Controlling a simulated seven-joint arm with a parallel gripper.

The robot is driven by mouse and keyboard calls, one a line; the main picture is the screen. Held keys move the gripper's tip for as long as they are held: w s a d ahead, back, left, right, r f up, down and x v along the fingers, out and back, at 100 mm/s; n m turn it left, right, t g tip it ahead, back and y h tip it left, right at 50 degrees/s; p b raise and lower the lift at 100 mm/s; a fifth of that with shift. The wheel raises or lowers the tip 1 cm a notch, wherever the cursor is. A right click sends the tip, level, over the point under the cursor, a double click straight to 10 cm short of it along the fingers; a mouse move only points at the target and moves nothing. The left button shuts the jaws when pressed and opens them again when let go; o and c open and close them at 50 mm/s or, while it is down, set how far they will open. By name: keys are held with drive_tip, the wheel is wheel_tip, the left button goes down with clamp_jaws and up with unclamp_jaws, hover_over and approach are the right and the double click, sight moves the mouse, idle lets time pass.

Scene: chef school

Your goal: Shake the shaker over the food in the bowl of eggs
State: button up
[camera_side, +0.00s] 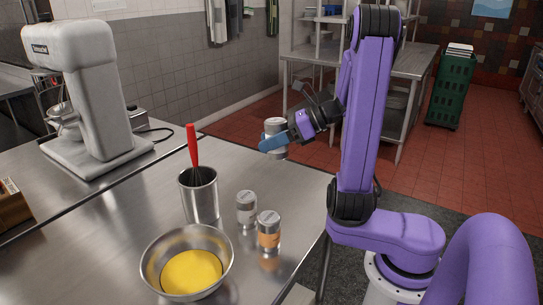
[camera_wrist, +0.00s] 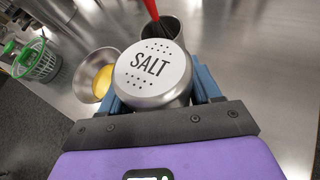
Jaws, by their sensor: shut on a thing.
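My gripper (camera_side: 275,143) is shut on a metal shaker (camera_side: 274,126). In the wrist view the shaker's lid (camera_wrist: 152,68) reads SALT and has small holes, with a blue finger on each side. The shaker is held upright in the air above the far right part of the steel counter. The metal bowl (camera_side: 151,258) with yellow egg (camera_side: 192,272) in it stands at the front of the counter, to the lower left of my gripper and apart from it. The bowl also shows at the left in the wrist view (camera_wrist: 84,76).
A metal container (camera_side: 200,203) with a red-handled whisk (camera_side: 192,146) stands behind the bowl. Two more shakers, one silver (camera_side: 246,208) and one orange-banded (camera_side: 268,232), stand right of the bowl. A stand mixer (camera_side: 84,95) is at the back left. The counter's right part is clear.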

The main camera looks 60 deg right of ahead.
drive_tip(key=s+a+m+g+y, duration=0.1)
drive_tip(key=a+m+g+y, duration=0.7)
drive_tip(key=a, duration=2.4)
wheel_tip(320, 180, down, 8)
drive_tip(key=m+g+h, duration=0.1)
drive_tip(key=g, duration=0.1)
drive_tip(key=shift+r+m+g, duration=0.15)
drive_tip(key=shift+m+g, duration=0.25)
drive_tip(key=shift+r, duration=1.55)
